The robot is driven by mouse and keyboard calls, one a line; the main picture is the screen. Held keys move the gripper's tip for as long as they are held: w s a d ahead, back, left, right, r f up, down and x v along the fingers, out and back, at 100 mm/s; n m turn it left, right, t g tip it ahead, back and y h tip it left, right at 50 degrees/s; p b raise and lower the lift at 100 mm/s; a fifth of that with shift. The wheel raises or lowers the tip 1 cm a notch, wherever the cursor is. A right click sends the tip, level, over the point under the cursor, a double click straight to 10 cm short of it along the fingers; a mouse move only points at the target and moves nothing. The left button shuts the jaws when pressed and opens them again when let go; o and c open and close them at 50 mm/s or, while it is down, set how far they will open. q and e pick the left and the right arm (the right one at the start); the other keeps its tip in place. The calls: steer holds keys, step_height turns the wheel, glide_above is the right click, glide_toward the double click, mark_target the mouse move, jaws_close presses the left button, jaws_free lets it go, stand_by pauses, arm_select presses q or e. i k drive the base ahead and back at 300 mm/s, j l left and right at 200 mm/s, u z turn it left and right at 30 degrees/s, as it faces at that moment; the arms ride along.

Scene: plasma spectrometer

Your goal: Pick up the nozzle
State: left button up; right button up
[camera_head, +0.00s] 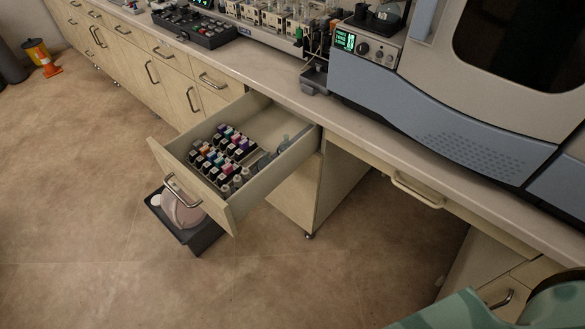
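I cannot make out a nozzle for certain. An open drawer (190,207) juts out below the counter at the centre. It holds several small dark bottles (222,150) with coloured caps in rows, and a few clear or greyish pieces (284,143) on its right side, too small to identify. The spectrometer (450,112), a large blue-grey and beige machine with a dark window, stands on the counter at the right. Neither of my grippers is in view.
The counter (275,92) runs from upper left to lower right, with closed drawers below. The floor in front is clear.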

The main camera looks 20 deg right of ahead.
mark_target(246, 173)
steer(key=j+z, duration=0.1)
steer(key=z, duration=0.8)
steer(key=i+j+z, duration=0.1)
steer(key=j+z, duration=0.35)
steer(key=j, duration=0.25)
steer(key=j+z, duration=0.45)
steer(key=j, duration=0.3)
